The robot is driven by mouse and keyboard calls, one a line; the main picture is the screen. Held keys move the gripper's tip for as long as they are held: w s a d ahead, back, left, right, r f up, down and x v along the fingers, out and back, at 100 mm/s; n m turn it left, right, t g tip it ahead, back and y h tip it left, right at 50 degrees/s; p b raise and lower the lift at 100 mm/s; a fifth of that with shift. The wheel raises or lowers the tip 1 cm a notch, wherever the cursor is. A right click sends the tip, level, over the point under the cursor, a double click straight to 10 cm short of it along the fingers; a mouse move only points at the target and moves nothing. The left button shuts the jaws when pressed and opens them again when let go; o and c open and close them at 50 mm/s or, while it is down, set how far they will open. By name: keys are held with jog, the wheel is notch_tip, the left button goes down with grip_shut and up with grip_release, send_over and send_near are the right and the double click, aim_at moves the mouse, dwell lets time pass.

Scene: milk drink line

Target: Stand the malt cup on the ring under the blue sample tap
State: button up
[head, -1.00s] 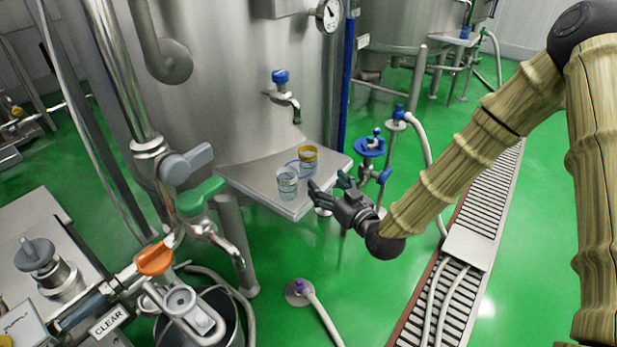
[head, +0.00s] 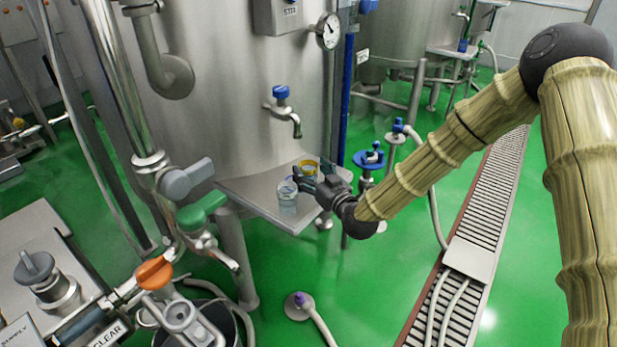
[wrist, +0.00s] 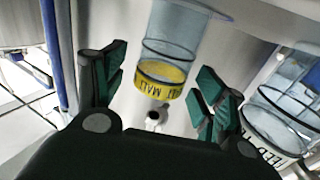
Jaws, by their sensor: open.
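The malt cup (head: 309,165), clear with a yellow band, stands on the steel shelf (head: 250,189). In the wrist view the malt cup (wrist: 166,72) appears upside down, between my gripper's two fingers (wrist: 160,85), with clear space on both sides. My gripper (head: 309,178) is open, level with the cup, and partly hides it in the head view. The blue sample tap (head: 281,94) is on the tank above the shelf, its spout pointing down. The ring under it is not clearly visible now.
A second clear cup (head: 287,197) stands at the shelf's front, close to my gripper; it also shows at the right of the wrist view (wrist: 280,118), labelled "FEED". The tank wall (head: 225,100) rises behind the shelf. A blue-wheeled valve (head: 370,158) stands to the right.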

jog(key=shift+x, duration=0.9)
jog(key=c, duration=1.3)
jog(key=shift+o, duration=0.2)
jog(key=shift+r, duration=0.1)
notch_tip(320, 180, up, 7)
jog(key=b, duration=0.1)
jog(key=s+d+b, duration=0.1)
jog(key=s+d, duration=1.1)
jog(key=d, duration=0.4)
jog(key=s+d+f+m+t+h+p, duration=0.1)
jog(key=s+f+m+h+p, duration=0.1)
jog(key=f+m+h+p, duration=0.1)
jog(key=s+d+f+m+t+h+p, duration=0.1)
jog(key=s+f+m+h+p, duration=0.2)
jog(key=f+h, duration=0.3)
jog(key=shift+f+t+p, duration=0.3)
jog(key=shift+f+p, duration=0.35)
jog(key=shift+f, duration=0.7)
